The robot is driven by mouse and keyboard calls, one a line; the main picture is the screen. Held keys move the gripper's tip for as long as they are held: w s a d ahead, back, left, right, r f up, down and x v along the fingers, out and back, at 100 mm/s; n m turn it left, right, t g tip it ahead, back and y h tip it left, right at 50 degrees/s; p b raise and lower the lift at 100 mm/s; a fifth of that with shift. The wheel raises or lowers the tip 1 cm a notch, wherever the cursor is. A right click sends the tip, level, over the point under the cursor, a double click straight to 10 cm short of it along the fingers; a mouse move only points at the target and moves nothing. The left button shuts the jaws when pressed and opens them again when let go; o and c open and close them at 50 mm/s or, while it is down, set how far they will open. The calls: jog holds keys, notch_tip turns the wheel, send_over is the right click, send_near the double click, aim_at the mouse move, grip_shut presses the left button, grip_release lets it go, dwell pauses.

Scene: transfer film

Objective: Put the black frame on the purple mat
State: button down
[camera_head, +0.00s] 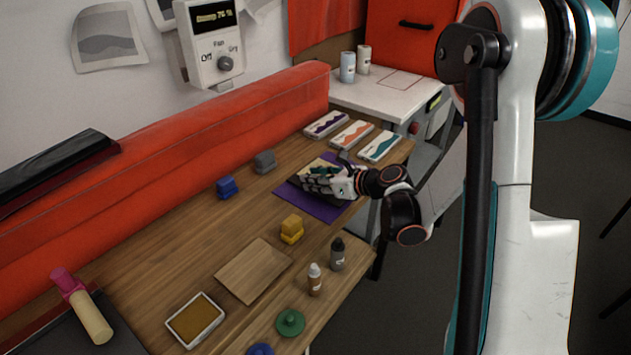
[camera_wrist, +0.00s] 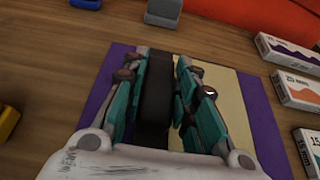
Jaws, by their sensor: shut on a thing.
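The purple mat (camera_head: 321,207) lies on the wooden table, and its purple border shows in the wrist view (camera_wrist: 98,100). A cream sheet or panel (camera_wrist: 228,105) lies over its middle. My gripper (camera_head: 322,178) is above the mat. In the wrist view my gripper (camera_wrist: 168,92) has its teal fingers on both sides of a dark upright piece, which looks like part of the black frame (camera_wrist: 154,100). The fingers and palm hide the rest of it. I cannot tell whether the frame touches the mat.
Bottles (camera_head: 315,280), a wooden board (camera_head: 253,270) and a tray (camera_head: 194,320) stand nearer.

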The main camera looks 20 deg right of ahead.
jog(key=c, duration=1.3)
grip_release()
jog(key=shift+r, duration=0.1)
jog(key=p+v, duration=0.3)
jog(key=v, duration=0.9)
